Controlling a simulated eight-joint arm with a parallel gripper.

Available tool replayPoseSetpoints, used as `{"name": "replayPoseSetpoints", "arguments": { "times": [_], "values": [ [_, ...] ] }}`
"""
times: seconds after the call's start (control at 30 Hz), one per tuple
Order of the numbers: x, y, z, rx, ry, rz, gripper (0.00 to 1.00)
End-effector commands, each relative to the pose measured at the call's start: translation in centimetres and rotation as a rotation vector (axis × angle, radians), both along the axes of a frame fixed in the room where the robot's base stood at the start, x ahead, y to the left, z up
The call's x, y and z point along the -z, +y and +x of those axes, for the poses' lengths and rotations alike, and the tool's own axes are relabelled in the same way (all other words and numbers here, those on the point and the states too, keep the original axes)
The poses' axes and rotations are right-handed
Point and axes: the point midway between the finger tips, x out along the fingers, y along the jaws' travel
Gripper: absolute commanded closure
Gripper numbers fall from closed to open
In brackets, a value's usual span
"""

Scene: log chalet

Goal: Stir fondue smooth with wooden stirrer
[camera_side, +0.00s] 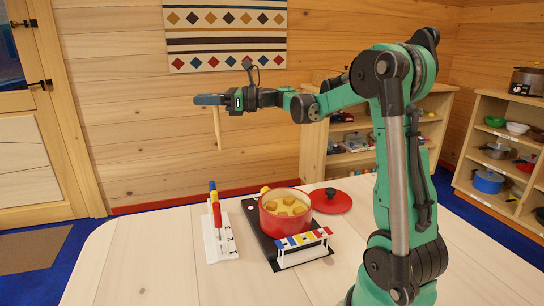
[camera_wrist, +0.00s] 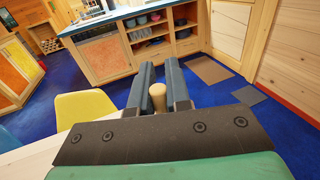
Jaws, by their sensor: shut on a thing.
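My gripper (camera_side: 207,100) is level, high above the table at the left, shut on the wooden stirrer (camera_side: 217,130). The stirrer hangs nearly upright, its thin end pointing down, well clear of the table. In the wrist view its rounded pale top (camera_wrist: 157,92) shows between the two dark fingers (camera_wrist: 160,66). The red pot (camera_side: 284,222) stands on a black base (camera_side: 262,238) to the right of and below the stirrer. Yellow fondue (camera_side: 287,206) with several brown lumps lies in the pot. The stirrer is apart from the pot.
A red lid (camera_side: 330,201) lies behind and right of the pot. A white rack with coloured pieces (camera_side: 303,244) stands in front. The table's left part (camera_side: 150,255) is clear.

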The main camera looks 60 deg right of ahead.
Motion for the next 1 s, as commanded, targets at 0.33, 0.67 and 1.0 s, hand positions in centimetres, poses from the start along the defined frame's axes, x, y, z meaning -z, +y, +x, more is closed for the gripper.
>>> {"name": "replayPoseSetpoints", "arguments": {
  "times": [0.33,0.67,1.0],
  "values": [
    [6.4,-2.9,-11.5,0.008,0.079,-0.023,1.00],
    [8.6,-2.4,-14.5,0.000,0.104,-0.021,1.00],
    [11.4,-2.5,-14.4,0.001,0.104,-0.022,1.00]
  ]
}}
